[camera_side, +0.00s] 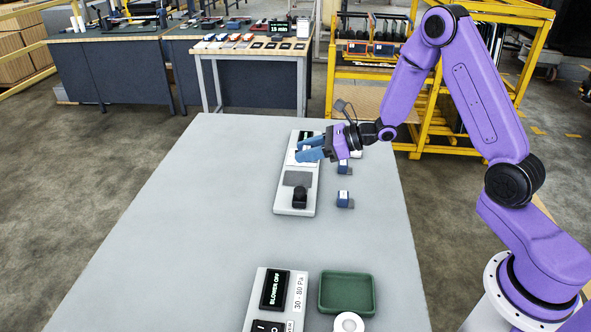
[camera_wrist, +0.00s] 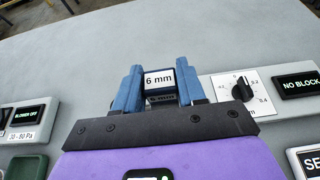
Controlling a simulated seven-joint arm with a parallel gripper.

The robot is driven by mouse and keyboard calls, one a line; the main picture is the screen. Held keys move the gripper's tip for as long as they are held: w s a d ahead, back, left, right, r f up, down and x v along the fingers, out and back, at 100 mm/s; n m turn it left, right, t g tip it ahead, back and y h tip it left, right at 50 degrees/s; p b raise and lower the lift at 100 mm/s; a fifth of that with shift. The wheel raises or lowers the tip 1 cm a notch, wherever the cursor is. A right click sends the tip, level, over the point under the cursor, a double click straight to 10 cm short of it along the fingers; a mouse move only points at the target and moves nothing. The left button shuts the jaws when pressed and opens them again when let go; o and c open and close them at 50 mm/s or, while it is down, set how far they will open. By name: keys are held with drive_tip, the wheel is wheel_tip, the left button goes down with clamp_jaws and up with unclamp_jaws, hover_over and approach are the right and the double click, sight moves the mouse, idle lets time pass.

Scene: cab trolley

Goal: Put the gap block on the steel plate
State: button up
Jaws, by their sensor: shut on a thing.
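My gripper (camera_side: 304,152) is shut on a dark blue gap block (camera_wrist: 158,80) with a white "6 mm" label, which sits between the two blue fingers in the wrist view. In the side view the fingers mostly hide the block. They are over the far part of a long light panel. A grey rectangular plate (camera_side: 297,178), which looks like the steel plate, lies on this panel nearer the camera than the fingers. The held block is not over that plate in the side view. I cannot tell the block's exact height above the panel.
Two more blue blocks (camera_side: 343,167) (camera_side: 344,200) stand right of the panel. A black upright piece (camera_side: 299,197) rises at its near end. The wrist view shows a dial (camera_wrist: 240,90) and a "NO BLOCK" display (camera_wrist: 299,85). A green tray (camera_side: 346,292) and blower panel (camera_side: 274,300) are nearer.

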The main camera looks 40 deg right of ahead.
hover_over(296, 178)
drive_tip(key=f, duration=0.5)
drive_tip(key=shift+s, duration=0.2)
drive_tip(key=shift+w+f, duration=0.2)
drive_tip(key=shift+f, duration=1.5)
drive_tip(key=shift+f, duration=0.15)
drive_tip(key=o, duration=1.1)
